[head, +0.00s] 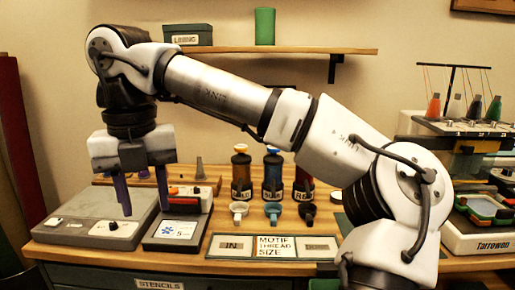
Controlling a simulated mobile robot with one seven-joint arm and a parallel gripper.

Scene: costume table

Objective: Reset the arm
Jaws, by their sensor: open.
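My gripper (144,192) hangs fingers-down at the left, above the table's grey flat device (82,232) and a small box with a blue flower mark (180,231). Its two fingers stand apart with nothing between them. My arm stretches from the lower right, up across the middle, to the upper left, and hides part of the wall and the table.
Several bottles, one of them blue (272,172), stand mid-table with small cups in front. A labelled panel (270,246) lies at the front edge. A thread machine (470,150) stands at the right. A wall shelf (300,51) holds a green cylinder (265,26) and a box (188,35).

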